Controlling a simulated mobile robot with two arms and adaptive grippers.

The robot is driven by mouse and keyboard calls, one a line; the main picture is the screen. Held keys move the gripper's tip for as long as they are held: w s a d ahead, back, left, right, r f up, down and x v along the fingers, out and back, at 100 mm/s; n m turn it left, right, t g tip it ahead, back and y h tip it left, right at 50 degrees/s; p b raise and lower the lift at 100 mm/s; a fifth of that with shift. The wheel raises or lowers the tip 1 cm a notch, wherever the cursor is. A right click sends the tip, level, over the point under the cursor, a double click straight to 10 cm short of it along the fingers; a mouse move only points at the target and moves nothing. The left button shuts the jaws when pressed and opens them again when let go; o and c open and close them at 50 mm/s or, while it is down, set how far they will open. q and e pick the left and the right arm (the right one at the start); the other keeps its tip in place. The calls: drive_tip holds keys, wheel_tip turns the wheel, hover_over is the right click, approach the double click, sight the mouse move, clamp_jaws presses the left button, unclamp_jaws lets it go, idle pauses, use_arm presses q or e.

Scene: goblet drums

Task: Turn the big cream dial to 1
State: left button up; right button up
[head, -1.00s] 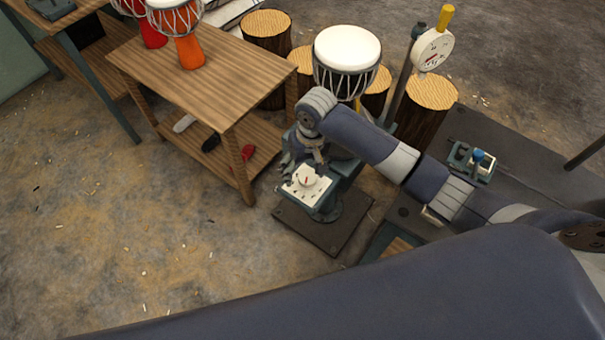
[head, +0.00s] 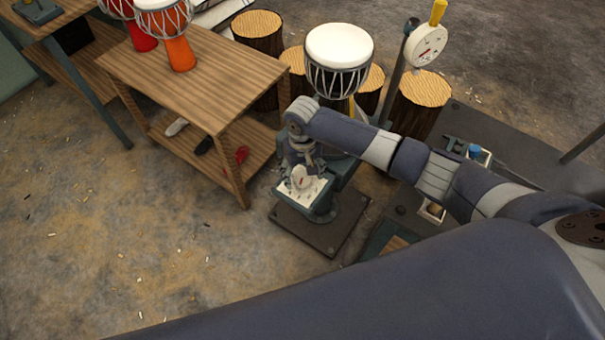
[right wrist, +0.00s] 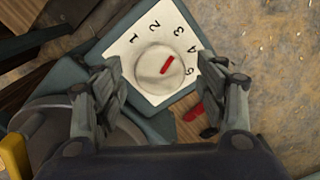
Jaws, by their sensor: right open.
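The big cream dial (right wrist: 157,67) sits on a white plate (right wrist: 128,57) with black numbers around it. The 1 stands at the plate's upper left there. In the head view, the dial (head: 299,179) and its plate (head: 314,190) top a small teal stand. My right gripper (right wrist: 160,82) is open, with its fingers apart on either side of the dial and nothing held. In the head view, my right gripper (head: 301,164) is right at the dial. Contact cannot be told. My left gripper is out of view.
A wooden table (head: 222,75) with orange and red drums stands left of the dial. A white-topped drum (head: 339,48) and log stumps (head: 415,100) stand behind. A round gauge (head: 426,46) stands on a post. Floor at the lower left is clear.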

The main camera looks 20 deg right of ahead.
drive_tip(key=shift+f, duration=0.4)
drive_tip(key=c, duration=1.1)
drive_tip(key=shift+o, duration=0.2)
